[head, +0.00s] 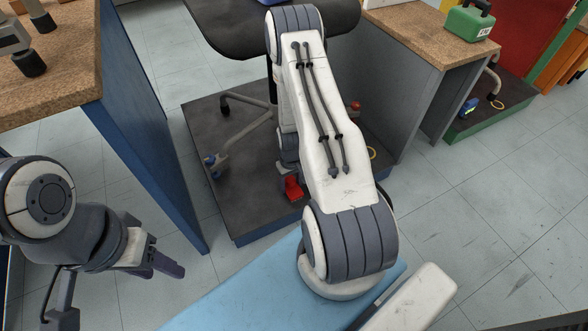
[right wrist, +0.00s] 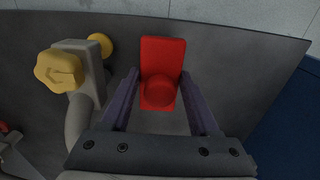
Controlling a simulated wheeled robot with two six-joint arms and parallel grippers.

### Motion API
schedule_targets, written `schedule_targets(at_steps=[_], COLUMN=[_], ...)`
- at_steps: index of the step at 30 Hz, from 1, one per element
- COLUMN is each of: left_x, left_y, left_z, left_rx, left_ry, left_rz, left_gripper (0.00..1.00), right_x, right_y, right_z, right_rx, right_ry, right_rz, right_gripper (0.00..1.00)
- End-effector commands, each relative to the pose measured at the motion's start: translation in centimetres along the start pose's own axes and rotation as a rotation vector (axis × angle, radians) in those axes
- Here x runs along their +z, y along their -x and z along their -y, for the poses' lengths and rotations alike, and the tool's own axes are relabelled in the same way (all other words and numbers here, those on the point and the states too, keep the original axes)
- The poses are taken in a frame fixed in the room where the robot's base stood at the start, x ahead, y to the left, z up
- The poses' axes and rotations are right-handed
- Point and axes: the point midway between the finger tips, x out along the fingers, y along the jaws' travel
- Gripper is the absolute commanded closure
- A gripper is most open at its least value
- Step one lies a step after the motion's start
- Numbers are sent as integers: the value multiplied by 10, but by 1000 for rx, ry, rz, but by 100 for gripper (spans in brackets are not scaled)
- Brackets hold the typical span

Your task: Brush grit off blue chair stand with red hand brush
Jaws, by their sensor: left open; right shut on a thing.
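The red hand brush (head: 293,188) shows below my right forearm in the head view, low over the blue chair stand (head: 238,200). The stand has a dark top and a blue front side. In the right wrist view the red brush (right wrist: 162,60) sits between the fingers of my right gripper (right wrist: 161,78), which is shut on it. The dark stand top (right wrist: 235,65) lies beneath. I cannot make out grit, and cannot tell whether the brush touches the stand. My left gripper (head: 160,262) is open and empty at the lower left, apart from the stand.
A stripped chair's grey leg frame (head: 244,136) stands on the stand under a black seat (head: 222,38). Yellow knobs (right wrist: 58,72) on a grey part are close left of my right gripper. A blue-sided bench (head: 150,140) flanks the left. A green toolbox (head: 468,22) is at the right.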

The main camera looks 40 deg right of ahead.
Motion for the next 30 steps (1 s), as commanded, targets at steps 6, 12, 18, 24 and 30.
schedule_targets(at_steps=[6, 12, 18, 24, 30], left_x=[-1, -2, -3, -3, -3], left_y=[25, 42, 56, 57, 57], left_z=[-2, -3, -4, -4, -4], left_rx=[0, 0, 0, 0, 0], left_ry=[0, 0, 0, 0, 0], left_rz=[0, 0, 0, 0, 0], left_gripper=[50, 50, 50, 50, 50], right_x=[0, -1, -1, -2, -2], right_y=[24, 42, 56, 57, 58], right_z=[4, 6, 8, 8, 9], right_rx=[-1, -1, -1, -1, -1], right_ry=[6, 8, 11, 12, 13], right_rz=[3, 3, 3, 3, 2], right_gripper=[83, 83, 83, 83, 83])
